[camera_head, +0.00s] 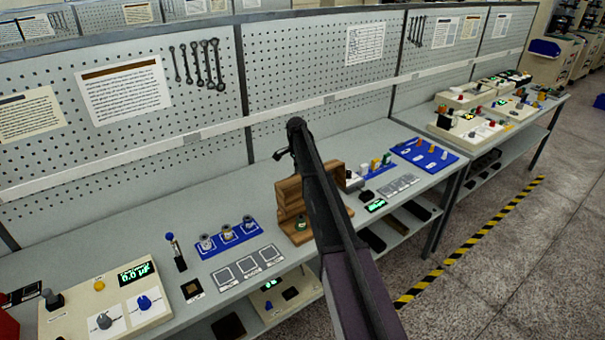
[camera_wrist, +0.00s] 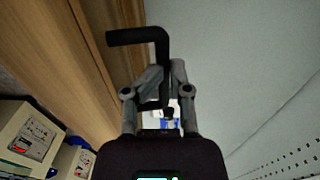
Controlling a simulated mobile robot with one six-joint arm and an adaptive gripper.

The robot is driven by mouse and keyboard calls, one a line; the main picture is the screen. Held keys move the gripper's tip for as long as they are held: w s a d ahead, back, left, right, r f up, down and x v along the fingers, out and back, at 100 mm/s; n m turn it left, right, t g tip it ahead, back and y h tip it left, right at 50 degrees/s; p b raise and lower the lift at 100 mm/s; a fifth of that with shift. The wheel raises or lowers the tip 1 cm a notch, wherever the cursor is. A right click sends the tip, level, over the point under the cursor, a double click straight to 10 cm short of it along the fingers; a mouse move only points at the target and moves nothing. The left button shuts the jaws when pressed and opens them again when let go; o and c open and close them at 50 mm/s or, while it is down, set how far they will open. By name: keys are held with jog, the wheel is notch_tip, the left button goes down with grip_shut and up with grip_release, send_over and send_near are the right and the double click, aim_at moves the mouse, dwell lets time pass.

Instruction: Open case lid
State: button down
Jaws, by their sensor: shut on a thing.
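The wooden case (camera_head: 290,192) stands on the bench in the head view, partly hidden behind my dark arm. A brown wooden face (camera_wrist: 55,50) fills the left of the wrist view. A black bent handle (camera_wrist: 137,36) stands out beside this wood. My gripper (camera_wrist: 164,76) has its two grey fingers closed on the upright bar of the handle. How far the lid stands open cannot be told.
A blue holder with several parts (camera_head: 228,238) and square pads (camera_head: 247,265) lie left of the case. A blue board (camera_head: 424,154) lies to the right. A pegboard wall (camera_head: 310,70) rises behind. A meter box (camera_head: 107,305) stands at the front left.

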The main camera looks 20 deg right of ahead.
jog(key=shift+a+f, duration=0.15)
jog(key=shift+f, duration=0.35)
jog(key=shift+w+a+b, duration=0.1)
jog(key=shift+w+b, duration=0.25)
jog(key=shift+w+r, duration=0.2)
jog(key=shift+w, duration=0.05)
jog(key=c, duration=0.7)
grip_release()
jog(key=shift+w+f, duration=0.2)
jog(key=shift+f, duration=0.05)
jog(key=shift+w, duration=0.1)
